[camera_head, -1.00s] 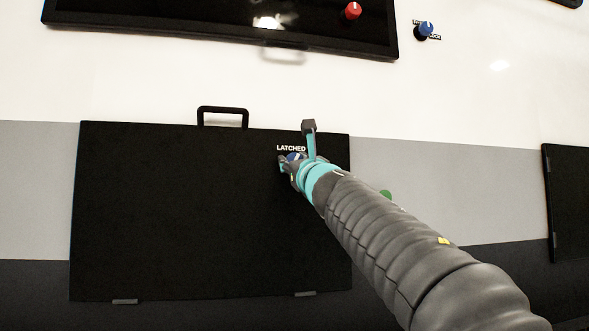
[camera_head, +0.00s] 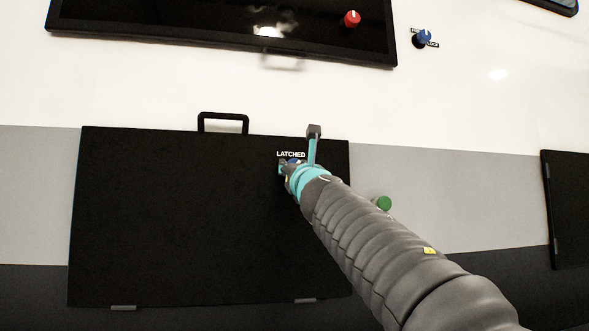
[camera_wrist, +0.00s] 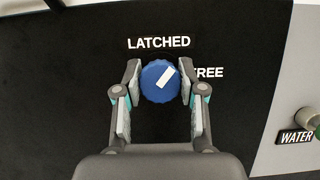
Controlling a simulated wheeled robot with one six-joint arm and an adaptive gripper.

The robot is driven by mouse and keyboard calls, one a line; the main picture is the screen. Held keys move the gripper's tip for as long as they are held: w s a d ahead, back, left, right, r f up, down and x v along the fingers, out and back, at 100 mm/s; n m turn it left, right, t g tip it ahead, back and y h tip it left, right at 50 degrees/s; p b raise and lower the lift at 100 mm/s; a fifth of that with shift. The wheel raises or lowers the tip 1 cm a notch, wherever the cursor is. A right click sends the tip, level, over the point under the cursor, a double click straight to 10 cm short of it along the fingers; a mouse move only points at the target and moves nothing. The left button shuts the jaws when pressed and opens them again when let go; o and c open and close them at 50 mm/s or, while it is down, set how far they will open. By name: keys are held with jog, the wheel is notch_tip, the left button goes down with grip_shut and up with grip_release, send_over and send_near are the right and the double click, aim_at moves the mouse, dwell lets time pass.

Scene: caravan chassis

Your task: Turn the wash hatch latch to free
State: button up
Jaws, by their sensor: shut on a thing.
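The wash hatch latch is a round blue knob with a white pointer bar; it shows in the wrist view (camera_wrist: 152,86) between my fingers. Its bar tilts to the upper right, between the word LATCHED above it and FREE at its right. The F of FREE is partly covered by a finger. My gripper (camera_wrist: 160,84) is shut on the knob, one finger on each side. In the head view my gripper (camera_head: 287,169) is at the upper right of the black hatch (camera_head: 170,220), and the knob (camera_head: 295,160) is mostly hidden by it.
A black handle (camera_head: 223,116) sits on the hatch's top edge. A green knob (camera_head: 383,203) is right of my arm; the wrist view shows a WATER label (camera_wrist: 296,137) there. Above are a dark panel with a red knob (camera_head: 351,18) and another blue knob (camera_head: 424,37).

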jog(key=shift+m+h, duration=0.4)
jog(key=shift+m, duration=0.3)
jog(key=m+h, duration=0.1)
jog(key=m, duration=0.2)
jog(key=m+h, duration=0.2)
jog(key=m, duration=0.1)
jog(key=shift+a+b, duration=0.1)
jog(key=shift+b, duration=0.2)
jog(key=m+h, duration=0.1)
jog(key=m, duration=0.2)
jog(key=m+g+h+p, duration=0.1)
jog(key=m+h, duration=0.1)
jog(key=m, duration=0.1)
jog(key=shift+m+p, duration=0.3)
jog(key=shift+m, duration=0.1)
jog(key=o, duration=1.2)
jog(key=shift+c, duration=0.2)
